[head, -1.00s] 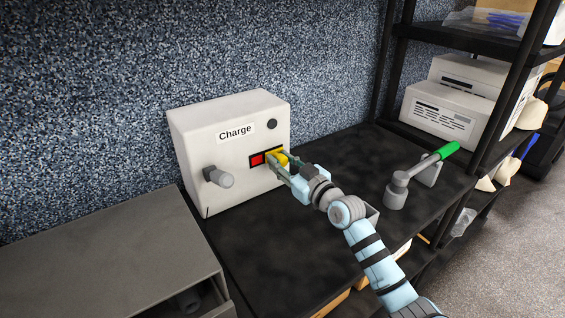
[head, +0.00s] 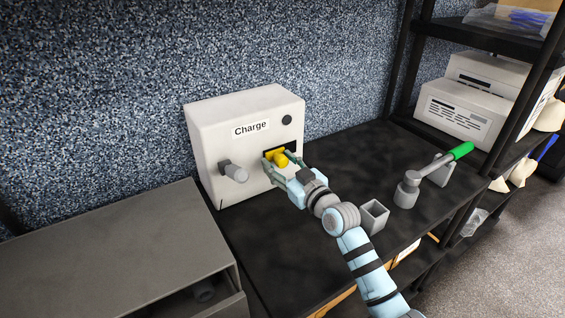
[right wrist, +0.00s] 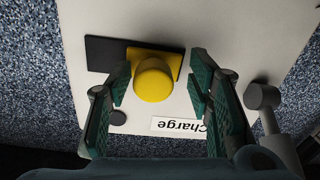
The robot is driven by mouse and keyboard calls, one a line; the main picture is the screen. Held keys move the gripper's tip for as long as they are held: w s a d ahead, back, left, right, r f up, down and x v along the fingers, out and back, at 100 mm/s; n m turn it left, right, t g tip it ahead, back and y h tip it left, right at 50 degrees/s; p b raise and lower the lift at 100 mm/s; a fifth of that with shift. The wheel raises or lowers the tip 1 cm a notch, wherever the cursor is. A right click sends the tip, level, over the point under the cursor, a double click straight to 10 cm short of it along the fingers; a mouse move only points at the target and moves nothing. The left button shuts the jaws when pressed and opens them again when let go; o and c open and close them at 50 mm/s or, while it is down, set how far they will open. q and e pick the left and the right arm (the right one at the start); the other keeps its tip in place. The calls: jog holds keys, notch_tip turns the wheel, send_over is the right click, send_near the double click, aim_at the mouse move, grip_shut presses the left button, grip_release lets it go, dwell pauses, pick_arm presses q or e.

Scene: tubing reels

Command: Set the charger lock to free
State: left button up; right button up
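The white charger box (head: 222,120), labelled "Charge", stands against the wall. Its front has a dark slot plate (right wrist: 105,53) with a yellow sliding knob (head: 279,157). The knob sits at the left end of the slot in the head view, with black showing to its right and no red visible. My right gripper (head: 281,166) is at the box front, its fingers on either side of the knob. In the right wrist view the knob (right wrist: 153,79) lies between the spread fingers, nearer the left one, with a clear gap to the right one. My left gripper is out of view.
A grey knob (head: 233,172) sticks out of the box front, left of my gripper. A small square holder (head: 374,215) and a green-handled lever (head: 459,151) stand to the right. A grey cabinet (head: 110,240) is at left; cartons (head: 465,110) sit on the shelf unit.

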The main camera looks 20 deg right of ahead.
jog(key=s+d, duration=0.2)
jog(key=s, duration=0.9)
jog(key=shift+s, duration=0.4)
jog(key=shift+r, duration=0.1)
